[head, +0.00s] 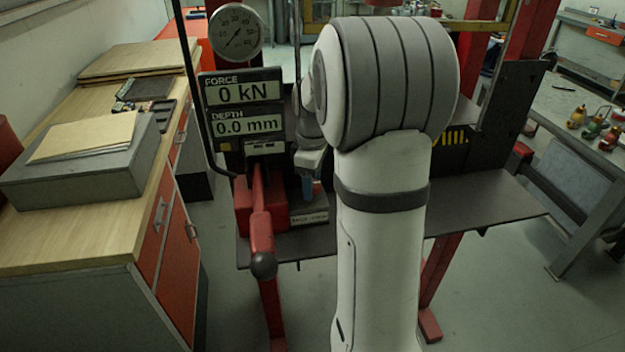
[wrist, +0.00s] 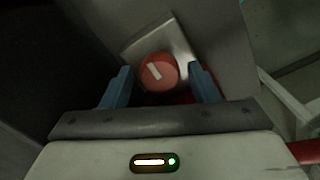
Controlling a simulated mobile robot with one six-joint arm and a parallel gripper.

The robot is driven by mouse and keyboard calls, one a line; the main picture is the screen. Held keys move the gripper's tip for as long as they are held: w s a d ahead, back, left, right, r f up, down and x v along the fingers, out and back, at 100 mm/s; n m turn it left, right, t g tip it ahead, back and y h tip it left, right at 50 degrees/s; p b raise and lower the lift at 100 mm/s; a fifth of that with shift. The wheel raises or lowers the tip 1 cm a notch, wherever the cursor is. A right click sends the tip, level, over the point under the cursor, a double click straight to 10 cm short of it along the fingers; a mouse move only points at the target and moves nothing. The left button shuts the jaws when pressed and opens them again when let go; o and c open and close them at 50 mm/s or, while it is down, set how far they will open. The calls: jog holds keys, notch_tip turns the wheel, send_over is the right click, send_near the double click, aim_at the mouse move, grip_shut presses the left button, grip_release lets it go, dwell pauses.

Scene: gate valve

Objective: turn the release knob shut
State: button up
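The release knob (wrist: 167,80) is round and red with a short white bar on its face, set on a light metal plate (wrist: 176,42) in the wrist view. The bar is tilted, its upper end leaning left. My gripper (wrist: 159,70) is open, with one blue finger on each side of the knob and a gap between knob and each finger. I cannot tell whether the fingertips reach past the knob's face. In the head view my gripper (head: 311,186) points down beside the red press pump, partly behind my arm. I cannot make out the knob there.
A display (head: 243,108) reads 0 kN and 0.0 mm, below a round gauge (head: 236,31). A red pump lever (head: 261,230) with a dark ball end sticks out toward me. A wooden-topped cabinet (head: 100,215) stands left. A dark press table (head: 485,205) extends right.

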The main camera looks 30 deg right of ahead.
jog(key=c, duration=0.8)
jog(key=shift+c, duration=0.2)
jog(key=shift+m, duration=0.3)
jog(key=m, duration=0.3)
jog(key=shift+m+b, duration=0.3)
jog(key=shift+m, duration=0.1)
jog(key=m, duration=0.4)
jog(key=shift+m, duration=0.3)
jog(key=m, duration=0.4)
jog(key=shift+b, duration=0.4)
jog(key=m, duration=0.4)
jog(key=shift+m, duration=0.6)
